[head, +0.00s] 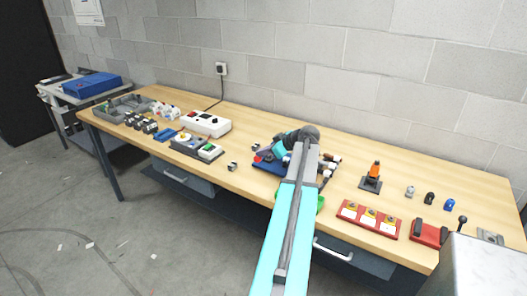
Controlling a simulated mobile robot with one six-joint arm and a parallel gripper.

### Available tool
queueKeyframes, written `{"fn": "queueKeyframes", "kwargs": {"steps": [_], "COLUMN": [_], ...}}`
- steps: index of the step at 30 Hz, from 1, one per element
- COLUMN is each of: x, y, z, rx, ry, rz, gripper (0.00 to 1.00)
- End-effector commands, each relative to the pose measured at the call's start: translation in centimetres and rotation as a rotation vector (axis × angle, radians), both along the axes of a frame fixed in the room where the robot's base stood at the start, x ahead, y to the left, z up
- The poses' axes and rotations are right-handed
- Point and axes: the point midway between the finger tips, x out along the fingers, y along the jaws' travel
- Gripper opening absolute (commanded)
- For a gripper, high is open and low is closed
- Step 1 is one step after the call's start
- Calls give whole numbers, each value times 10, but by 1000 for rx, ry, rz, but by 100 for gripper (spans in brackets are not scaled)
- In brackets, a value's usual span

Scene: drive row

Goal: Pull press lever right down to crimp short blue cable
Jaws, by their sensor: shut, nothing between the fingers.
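My arm reaches from the bottom of the head view over the middle of the bench. Its wrist bends left, and my gripper (265,155) is small and low over a blue base (268,165). It looks shut and empty; its fingertips are hard to make out. A red block with a black handle (430,233) stands at the front right of the bench. Beside it a thin upright lever with a black ball (462,220) shows, which may be the press lever. It is far from my gripper. I cannot make out a short blue cable.
A red panel with yellow squares (370,219), an orange tool on a dark stand (372,177) and several small caps stand at right. The wall closes off the back.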

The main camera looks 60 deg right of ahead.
Motion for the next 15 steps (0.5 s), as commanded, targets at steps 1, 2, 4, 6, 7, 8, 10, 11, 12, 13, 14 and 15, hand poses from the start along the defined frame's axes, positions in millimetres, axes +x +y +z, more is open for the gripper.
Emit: {"fn": "queueKeyframes", "kwargs": {"steps": [1,2,4,6,7,8,10,11,12,13,14,15], "x": [0,0,0,0,0,0,0,0,0,0,0,0], "y": [0,0,0,0,0,0,1,1,2,2,2,3], "z": [0,0,0,0,-1,-1,-3,-4,-5,-6,-7,-9], "rx": [0,0,0,0,-1,-3,-8,-11,-16,-21,-25,-31], "ry": [0,0,0,0,0,0,1,1,1,2,2,3], "rz": [0,0,0,0,0,0,0,0,0,0,0,1], "gripper": [0,0,0,0,0,0,0,0,0,0,0,0]}}
